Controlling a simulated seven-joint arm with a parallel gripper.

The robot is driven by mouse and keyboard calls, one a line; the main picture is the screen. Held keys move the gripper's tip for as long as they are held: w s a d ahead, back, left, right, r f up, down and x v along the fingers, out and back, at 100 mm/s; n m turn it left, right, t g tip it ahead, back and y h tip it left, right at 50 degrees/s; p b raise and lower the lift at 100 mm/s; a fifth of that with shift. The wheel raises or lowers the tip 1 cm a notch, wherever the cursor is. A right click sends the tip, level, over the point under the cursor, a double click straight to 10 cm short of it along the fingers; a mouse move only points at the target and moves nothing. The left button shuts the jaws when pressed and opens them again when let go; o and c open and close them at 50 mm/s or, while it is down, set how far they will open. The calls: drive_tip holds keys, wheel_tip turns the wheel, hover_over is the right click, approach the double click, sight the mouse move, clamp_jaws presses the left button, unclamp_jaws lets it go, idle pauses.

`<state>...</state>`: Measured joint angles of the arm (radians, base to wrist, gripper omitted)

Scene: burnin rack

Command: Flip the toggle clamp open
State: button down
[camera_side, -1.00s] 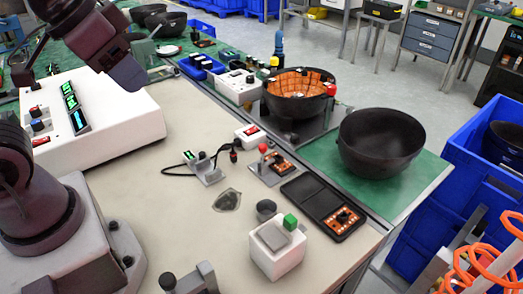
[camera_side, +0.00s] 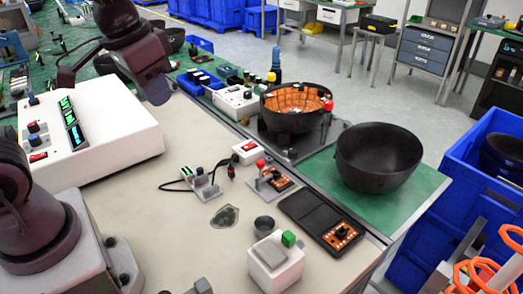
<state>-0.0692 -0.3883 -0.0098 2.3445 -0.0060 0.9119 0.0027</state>
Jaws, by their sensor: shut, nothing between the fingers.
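A small metal fixture (camera_side: 266,182) on the bench has an upright lever with a red knob (camera_side: 260,163), beside an orange circuit board (camera_side: 282,183). It looks like a toggle clamp. A second red-topped upright part (camera_side: 327,108) stands at the right side of the dark bowl lined with orange boards. I cannot tell from the picture which one the task names, or whether either is locked. My gripper (camera_side: 157,92) is at the upper left, above the bench and left of both, touching neither. It is shut and empty; its fingers are hard to make out.
A white control box (camera_side: 95,130) stands left, below my arm. An empty black bowl (camera_side: 378,155) sits on the green mat. The bench's middle is mostly clear.

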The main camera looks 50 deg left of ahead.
drive_tip(key=w+a+f+m+g+h, duration=0.1)
drive_tip(key=w+f+m, duration=0.3)
drive_tip(key=w, duration=0.5)
drive_tip(key=w+a+f+m+g+h, duration=0.1)
drive_tip(key=w+a+f+m, duration=0.3)
drive_tip(key=w, duration=0.5)
drive_tip(key=w+a+f+m+g+h, duration=0.1)
drive_tip(key=w+a+f+m+g, duration=0.2)
drive_tip(key=w, duration=0.7)
drive_tip(key=shift+f+m+g, duration=0.3)
drive_tip(key=shift+f+m, duration=0.1)
drive_tip(key=shift+f, duration=1)
drive_tip(key=shift+a+f, duration=0.1)
drive_tip(key=s+d+f, duration=0.4)
drive_tip(key=d+f, duration=0.1)
drive_tip(key=f, duration=0.4)
drive_tip(key=shift+s+d+f, duration=0.2)
drive_tip(key=shift+s+f, duration=0.15)
drive_tip(key=shift+s, duration=0.05)
